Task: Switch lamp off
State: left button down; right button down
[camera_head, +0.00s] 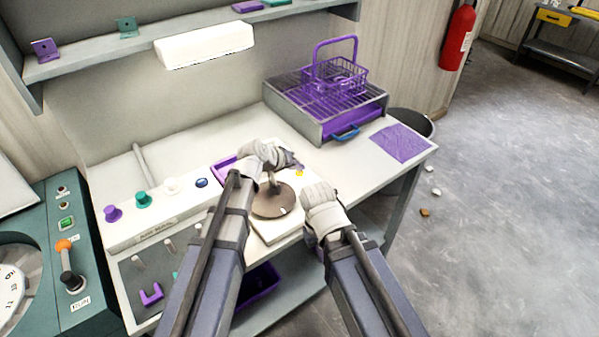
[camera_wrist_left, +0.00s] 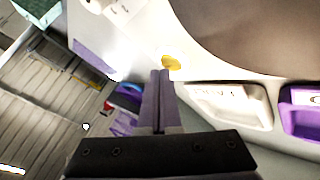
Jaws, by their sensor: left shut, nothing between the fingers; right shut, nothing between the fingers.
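A bright white box-shaped fixture (camera_head: 205,45) hangs at the shelf's front edge and looks like a lamp; whether it is lit is hard to tell. A brown round disc (camera_head: 272,202) with a short stem stands on the bench. A small yellow piece (camera_head: 299,173) lies by my left gripper (camera_head: 293,163). In the left wrist view, the left fingers (camera_wrist_left: 160,73) are shut and empty, with their tips close to the yellow piece (camera_wrist_left: 172,62); contact cannot be told. My right gripper (camera_head: 320,192) is shut, right of the disc, its fingertips mostly hidden. No lamp switch is clearly identifiable.
A purple wire basket (camera_head: 340,77) sits on a grey rack box at the bench's back right. A purple cloth (camera_head: 401,143) lies near the right edge. Coloured knobs (camera_head: 143,200) line the left, beside a teal machine (camera_head: 62,250).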

aim_at(298, 175)
pick_arm(q)
jog(key=shift+f+b, duration=0.35)
jog(key=shift+f, duration=0.05)
jog(key=shift+r+p, duration=0.45)
jog(key=shift+p, duration=0.05)
jog(key=shift+r, duration=0.1)
notch_tip(298, 175, up, 6)
jog(key=p, duration=0.6)
